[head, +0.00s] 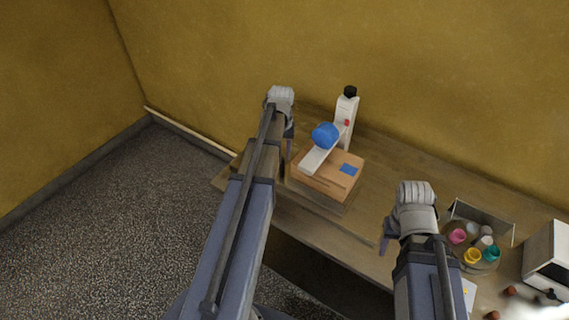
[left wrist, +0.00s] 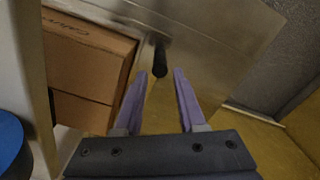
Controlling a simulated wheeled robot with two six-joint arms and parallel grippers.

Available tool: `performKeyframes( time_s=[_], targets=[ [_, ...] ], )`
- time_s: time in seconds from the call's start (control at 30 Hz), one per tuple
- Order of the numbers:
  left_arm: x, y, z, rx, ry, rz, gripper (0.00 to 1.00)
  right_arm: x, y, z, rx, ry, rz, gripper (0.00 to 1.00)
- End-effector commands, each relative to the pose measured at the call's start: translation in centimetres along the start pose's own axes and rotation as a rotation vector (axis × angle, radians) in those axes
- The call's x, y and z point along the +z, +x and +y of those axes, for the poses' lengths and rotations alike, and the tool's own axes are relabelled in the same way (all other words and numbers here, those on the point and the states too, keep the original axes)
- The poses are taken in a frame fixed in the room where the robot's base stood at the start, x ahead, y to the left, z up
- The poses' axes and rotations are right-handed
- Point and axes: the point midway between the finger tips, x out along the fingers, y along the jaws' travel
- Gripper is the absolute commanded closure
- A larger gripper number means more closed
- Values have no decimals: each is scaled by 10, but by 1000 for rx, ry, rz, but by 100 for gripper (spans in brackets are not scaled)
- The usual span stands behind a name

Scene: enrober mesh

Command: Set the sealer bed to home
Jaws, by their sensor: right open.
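The sealer stands on the wooden table, with a cardboard carton (head: 328,172) on its bed, a white column (head: 346,118) and a blue round part (head: 325,135) on a white arm. The left wrist view shows a grey metal plate (left wrist: 205,35) beside the carton (left wrist: 85,55) and a dark upright handle (left wrist: 160,57). My left gripper (head: 289,150) is left of the carton. Its fingers (left wrist: 169,72) are apart and empty, with the handle just beyond their tips; I cannot tell whether they touch it. My right gripper (head: 385,240) is open over the table's front edge.
A round tray (head: 452,240) with several coloured cups stands right of my right gripper. A white box-shaped appliance (head: 548,250) and several small brown balls (head: 510,291) are at the far right. The table between carton and tray is mostly clear. Yellow walls stand behind.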

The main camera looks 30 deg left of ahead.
Motion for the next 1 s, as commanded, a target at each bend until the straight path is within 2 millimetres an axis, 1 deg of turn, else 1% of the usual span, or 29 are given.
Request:
performKeyframes(
  time_s=[0.17,0.37,0.57,0.8,0.9,1.0],
  targets=[
    [0,1,0,0,0,0,60,0,1,0,0,0,0,50],
    [0,12,0,0,0,0,60,-1,12,-1,0,0,0,50],
    [0,34,0,0,0,0,60,-2,34,-3,0,1,0,50],
    [0,66,0,0,0,0,60,-4,65,-6,0,2,0,50],
    [0,74,0,0,0,0,60,-4,74,-7,0,2,0,50],
    [0,79,0,0,0,0,60,-5,78,-8,0,3,0,50]
  ],
)
